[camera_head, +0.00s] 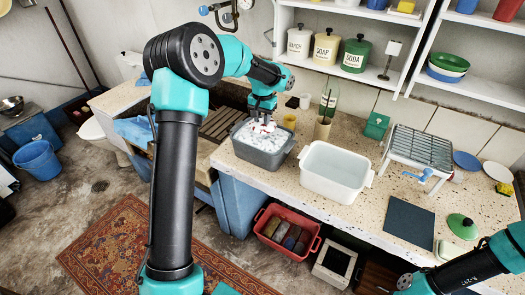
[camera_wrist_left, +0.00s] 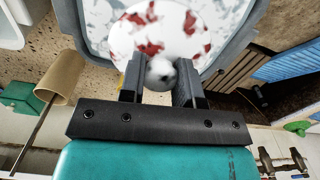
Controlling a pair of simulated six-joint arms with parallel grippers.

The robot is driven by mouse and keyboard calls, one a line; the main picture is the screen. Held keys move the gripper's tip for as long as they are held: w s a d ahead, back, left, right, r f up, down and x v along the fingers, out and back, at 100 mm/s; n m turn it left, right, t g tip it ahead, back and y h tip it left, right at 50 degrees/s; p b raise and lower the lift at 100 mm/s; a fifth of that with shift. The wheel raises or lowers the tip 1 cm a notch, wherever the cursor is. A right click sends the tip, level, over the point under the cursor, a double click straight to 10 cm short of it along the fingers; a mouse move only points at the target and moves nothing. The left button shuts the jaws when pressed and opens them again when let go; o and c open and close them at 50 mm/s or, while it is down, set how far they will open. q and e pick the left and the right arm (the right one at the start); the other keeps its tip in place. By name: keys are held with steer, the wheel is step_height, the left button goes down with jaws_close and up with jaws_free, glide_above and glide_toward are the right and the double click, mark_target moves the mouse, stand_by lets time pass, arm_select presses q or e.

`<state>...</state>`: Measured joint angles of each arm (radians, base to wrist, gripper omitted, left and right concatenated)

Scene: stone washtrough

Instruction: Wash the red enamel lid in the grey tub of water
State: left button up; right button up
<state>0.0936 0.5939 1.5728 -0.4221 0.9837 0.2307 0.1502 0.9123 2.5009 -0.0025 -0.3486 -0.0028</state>
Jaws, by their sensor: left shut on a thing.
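The grey tub (camera_head: 272,160) stands on the speckled counter, filled with white suds. My left gripper (camera_head: 263,113) is over it, pointing down. In the left wrist view its fingers (camera_wrist_left: 160,80) are shut on the pale round knob (camera_wrist_left: 161,70) of the lid (camera_wrist_left: 152,32). The lid looks mostly white with red patches, as if foam covers red enamel. In the head view the lid (camera_head: 262,128) is small, at or just above the suds inside the tub rim. I cannot tell how deep it sits. My right gripper is not in view.
A white basin (camera_head: 333,172) stands right of the grey tub. Further right are a wire rack (camera_head: 420,148), a dark mat (camera_head: 408,222) and a green lid (camera_head: 462,226). Cups (camera_head: 323,128) stand behind the tubs. A red crate (camera_head: 287,231) is below the counter.

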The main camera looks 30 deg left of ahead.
arm_select(q)
steer(key=shift+r, duration=1.2)
